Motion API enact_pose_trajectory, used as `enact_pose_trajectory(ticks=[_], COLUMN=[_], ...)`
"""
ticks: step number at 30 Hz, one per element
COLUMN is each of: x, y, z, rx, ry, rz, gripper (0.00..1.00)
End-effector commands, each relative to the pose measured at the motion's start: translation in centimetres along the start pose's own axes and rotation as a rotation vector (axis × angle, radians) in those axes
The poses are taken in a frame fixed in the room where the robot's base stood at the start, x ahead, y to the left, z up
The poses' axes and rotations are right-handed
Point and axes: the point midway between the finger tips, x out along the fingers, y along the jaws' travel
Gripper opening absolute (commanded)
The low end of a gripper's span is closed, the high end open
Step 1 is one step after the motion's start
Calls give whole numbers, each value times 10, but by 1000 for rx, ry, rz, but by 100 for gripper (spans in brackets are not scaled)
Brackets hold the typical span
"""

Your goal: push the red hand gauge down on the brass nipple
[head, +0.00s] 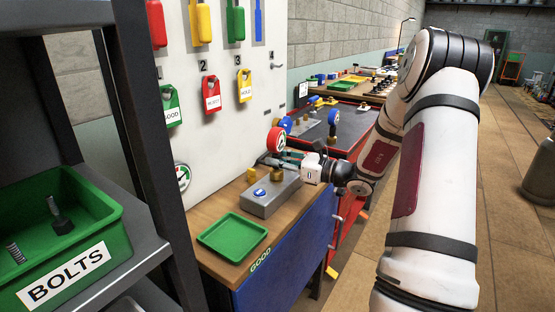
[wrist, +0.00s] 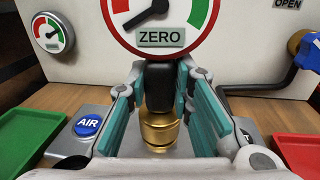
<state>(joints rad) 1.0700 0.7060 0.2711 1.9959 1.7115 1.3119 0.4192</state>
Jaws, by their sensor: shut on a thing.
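The red hand gauge (head: 276,140) is upright above the steel block in the head view. In the wrist view its red-rimmed dial (wrist: 203,18), with a ZERO label, is cut off at the top. My gripper (wrist: 160,78) is shut on the gauge's black stem (wrist: 159,92), one teal-padded finger on each side. It also shows in the head view (head: 291,160). The brass nipple (wrist: 156,132) is directly below the stem and rises from the block; it also shows in the head view (head: 277,173). I cannot tell how far the stem sits on it.
The steel block (head: 284,197) carries a blue AIR button (wrist: 88,124). A green tray (head: 233,237) lies on the bench to the left. A red tray (wrist: 299,152) is at right. A brass valve with a blue handle (wrist: 309,50) stands behind right. A round gauge (wrist: 49,33) is on the back panel.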

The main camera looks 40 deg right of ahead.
Motion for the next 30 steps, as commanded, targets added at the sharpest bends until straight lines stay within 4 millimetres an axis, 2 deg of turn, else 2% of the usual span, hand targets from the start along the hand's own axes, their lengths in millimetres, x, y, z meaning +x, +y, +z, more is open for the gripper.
enact_pose_trajectory(ticks=[13,14,17,26,30], x=[0,0,0,-1,-10], y=[0,0,0,0,0], z=[-4,-4,-4,-5,-5], rx=[-1,-1,-1,0,0], ry=[-2,-2,-2,1,1], rz=[0,0,0,0,-1], gripper=[0,23,44,44,44])
